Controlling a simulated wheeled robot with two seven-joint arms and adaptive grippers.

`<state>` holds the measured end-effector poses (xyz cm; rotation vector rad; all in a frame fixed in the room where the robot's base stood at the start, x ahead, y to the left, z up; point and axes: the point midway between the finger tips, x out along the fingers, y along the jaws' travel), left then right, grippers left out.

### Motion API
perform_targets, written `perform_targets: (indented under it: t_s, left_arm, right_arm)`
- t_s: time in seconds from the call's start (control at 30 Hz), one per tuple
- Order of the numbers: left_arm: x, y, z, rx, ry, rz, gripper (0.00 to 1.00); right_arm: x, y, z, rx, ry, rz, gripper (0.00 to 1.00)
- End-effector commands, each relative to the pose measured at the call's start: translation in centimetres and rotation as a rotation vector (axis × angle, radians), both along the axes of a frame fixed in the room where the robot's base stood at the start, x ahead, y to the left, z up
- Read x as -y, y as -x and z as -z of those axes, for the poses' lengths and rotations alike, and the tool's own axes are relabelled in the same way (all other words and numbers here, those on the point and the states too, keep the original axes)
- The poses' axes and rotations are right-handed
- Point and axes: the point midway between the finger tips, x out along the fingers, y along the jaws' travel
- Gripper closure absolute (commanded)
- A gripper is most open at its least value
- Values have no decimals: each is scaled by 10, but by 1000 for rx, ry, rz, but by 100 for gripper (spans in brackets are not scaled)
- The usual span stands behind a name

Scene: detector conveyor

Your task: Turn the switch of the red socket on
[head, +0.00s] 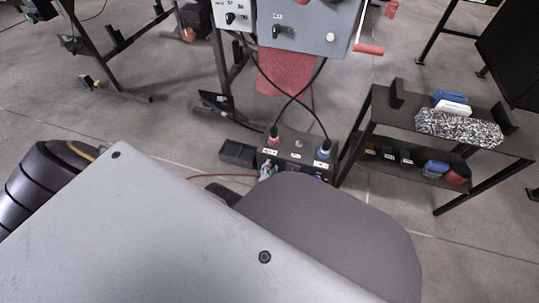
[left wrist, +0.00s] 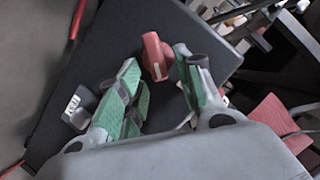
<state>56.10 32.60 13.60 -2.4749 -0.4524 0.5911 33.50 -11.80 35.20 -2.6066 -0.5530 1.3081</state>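The dark socket box (head: 297,150) stands on the floor. It has a red socket (head: 273,138) with a cable at its left and a blue socket (head: 323,151) with a cable at its right. My left gripper (head: 266,171) is at the front left of the box, mostly hidden by my own body. My right gripper is not in view.
A grey control panel (head: 310,25) hangs above and behind the box. A black shelf (head: 400,117) with a speckled block (head: 458,127) stands to the right. A red cable runs on the floor to the left. In the left wrist view a dark switch with a white label (left wrist: 73,104) sits left of the fingers.

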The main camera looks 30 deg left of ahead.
Motion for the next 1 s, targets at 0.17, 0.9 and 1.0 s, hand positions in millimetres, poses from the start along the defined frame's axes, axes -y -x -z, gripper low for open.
perform_targets:
  t_s: [0.17, 0.9, 1.0]
  left_arm:
    - [-1, 0, 0, 0, 0, -1, 64]
    - [-3, 1, -1, 16, 64, -1, 64]
    - [-4, 1, -2, 25, 97, -1, 64]
  right_arm:
    - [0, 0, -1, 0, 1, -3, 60]
    - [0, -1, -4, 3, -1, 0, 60]
    - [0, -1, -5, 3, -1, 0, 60]
